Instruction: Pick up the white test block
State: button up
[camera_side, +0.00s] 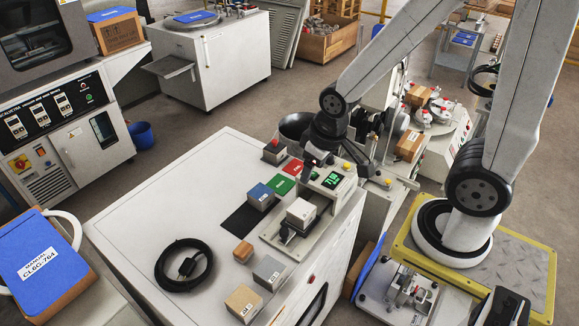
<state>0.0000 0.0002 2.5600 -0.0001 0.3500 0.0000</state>
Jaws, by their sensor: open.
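My gripper (311,172) is at the end of the dark wrist, above and behind the block in the picture. It is apart from the block and holds nothing that I can see. Its fingers are small and dark against the tester, so their gap is hard to make out.
A blue-topped block (260,196), a grey block (268,273), a tan block (243,303) and a small wooden block (243,252) stand nearby. A black cable coil (184,265) lies at left. The cabinet top (170,205) is clear at its far left.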

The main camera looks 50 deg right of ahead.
jog(key=o, duration=0.3)
jog(key=m+g+y, duration=0.3)
jog(key=m+y, duration=0.1)
jog(key=m, duration=1.3)
send_near(301, 208)
jog(key=shift+s+a+f, duration=0.4)
jog(key=shift+a+f, duration=0.15)
jog(key=shift+f, duration=0.15)
jog(key=shift+w+d+f+m+t+y, duration=0.2)
jog(key=shift+d+f+m+t+y, duration=0.1)
jog(key=shift+f+m, duration=0.4)
jog(key=shift+x, duration=1.25)
